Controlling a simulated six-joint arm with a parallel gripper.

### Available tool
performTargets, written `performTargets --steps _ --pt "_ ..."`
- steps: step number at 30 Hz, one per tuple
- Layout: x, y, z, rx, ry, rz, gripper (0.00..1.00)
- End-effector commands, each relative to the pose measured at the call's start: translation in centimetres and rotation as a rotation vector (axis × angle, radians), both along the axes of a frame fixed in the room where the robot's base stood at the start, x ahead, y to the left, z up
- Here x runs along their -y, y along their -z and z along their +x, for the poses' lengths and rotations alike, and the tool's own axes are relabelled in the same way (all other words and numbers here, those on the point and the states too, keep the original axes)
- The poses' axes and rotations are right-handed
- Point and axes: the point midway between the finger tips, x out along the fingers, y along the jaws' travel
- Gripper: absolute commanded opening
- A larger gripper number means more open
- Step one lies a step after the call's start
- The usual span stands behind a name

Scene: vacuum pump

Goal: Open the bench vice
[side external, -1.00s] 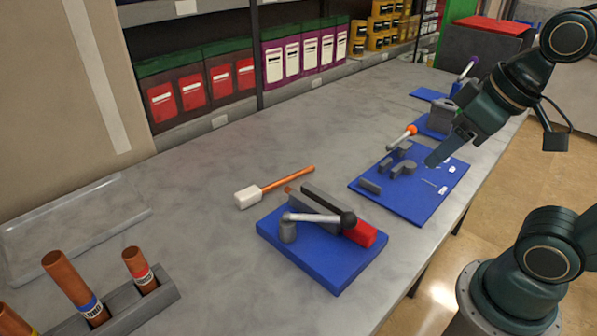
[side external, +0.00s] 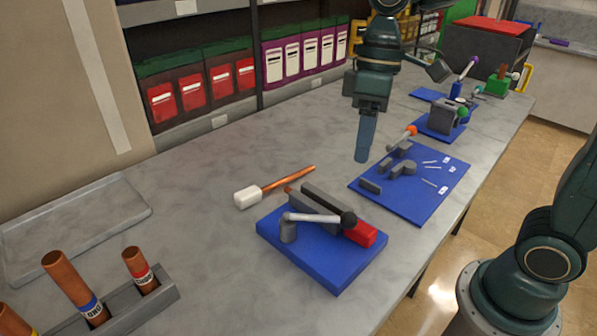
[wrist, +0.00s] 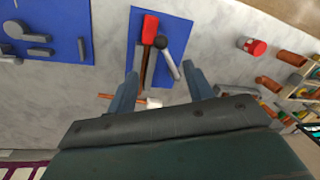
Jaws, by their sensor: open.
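A fixture on a blue base (side external: 335,275) stands near the middle of the bench. It carries grey bars, a red block (side external: 359,233) and a grey lever (side external: 312,218) with a black ball end. A second, blocky grey fixture (side external: 446,114) with a green knob stands farther back. I cannot tell for sure which is the bench vice. My gripper (side external: 364,158) points down above the bench, behind the black-ball fixture and apart from it. In the wrist view its fingers (wrist: 162,88) are open and empty, with the red block (wrist: 150,29) and black ball (wrist: 161,41) beyond them.
A white-headed mallet (side external: 247,197) lies behind the near fixture. A blue board (side external: 425,203) with an orange-knobbed lever and small parts is to the right. A tube rack (side external: 155,303) and clear tray (side external: 75,228) are left. Bare bench lies between.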

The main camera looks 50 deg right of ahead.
Motion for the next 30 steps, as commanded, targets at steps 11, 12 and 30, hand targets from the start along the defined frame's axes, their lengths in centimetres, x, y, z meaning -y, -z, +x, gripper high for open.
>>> performTargets --steps 11,12,30 --pt "-0.3 0.4 0.6 -0.026 -0.029 0.002 0.52" --pt "-0.3 0.4 0.6 -0.026 -0.029 0.002 0.52" --pt "-1.3 6.6 0.0 -0.030 -0.028 0.001 0.52"
